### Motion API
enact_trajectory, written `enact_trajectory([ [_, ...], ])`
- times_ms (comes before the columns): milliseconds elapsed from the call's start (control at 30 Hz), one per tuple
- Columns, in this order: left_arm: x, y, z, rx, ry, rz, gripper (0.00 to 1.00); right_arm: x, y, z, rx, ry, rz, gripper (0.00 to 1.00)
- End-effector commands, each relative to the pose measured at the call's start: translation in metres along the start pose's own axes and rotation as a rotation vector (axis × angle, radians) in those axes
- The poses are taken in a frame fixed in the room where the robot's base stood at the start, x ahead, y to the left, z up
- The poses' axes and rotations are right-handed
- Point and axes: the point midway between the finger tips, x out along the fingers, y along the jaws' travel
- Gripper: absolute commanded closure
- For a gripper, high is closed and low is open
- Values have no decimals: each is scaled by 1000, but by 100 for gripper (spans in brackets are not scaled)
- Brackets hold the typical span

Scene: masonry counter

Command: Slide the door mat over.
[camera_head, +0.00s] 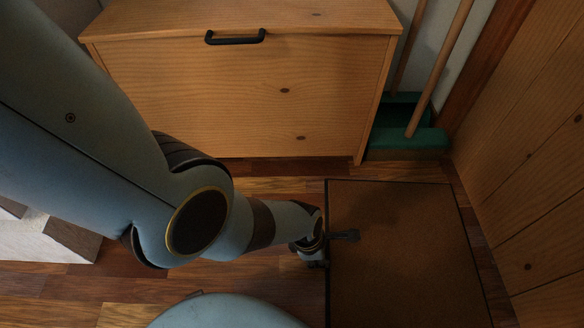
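The door mat (410,260) is a flat brown rectangle with a dark border, lying on the wooden floor at the lower right. My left arm reaches in from the left, and its gripper (345,236) is low over the mat's left edge, its dark tip pointing right. The wrist covers part of that edge. Whether the tip touches the mat, and whether the fingers are apart, I cannot tell. My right gripper is not in view.
A wooden cabinet (245,95) with a black handle stands behind the mat. A green broom (420,138) leans in the corner beside it. A wood-panelled surface (540,160) borders the mat's right. Bare floor (265,285) shows left of the mat. A pale block-like object (40,240) is at far left.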

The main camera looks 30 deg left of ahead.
Motion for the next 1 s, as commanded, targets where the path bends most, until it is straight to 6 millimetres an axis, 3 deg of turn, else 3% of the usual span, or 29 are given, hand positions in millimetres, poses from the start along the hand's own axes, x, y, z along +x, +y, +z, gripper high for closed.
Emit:
enact_trajectory([
  [367, -24, 0, 0, 0, -2, 2, 100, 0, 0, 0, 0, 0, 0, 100],
  [800, -91, -1, 0, -1, -1, 2, 100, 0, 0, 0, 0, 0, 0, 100],
  [1000, -113, 0, 0, 0, 0, 0, 100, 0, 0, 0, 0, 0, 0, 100],
])
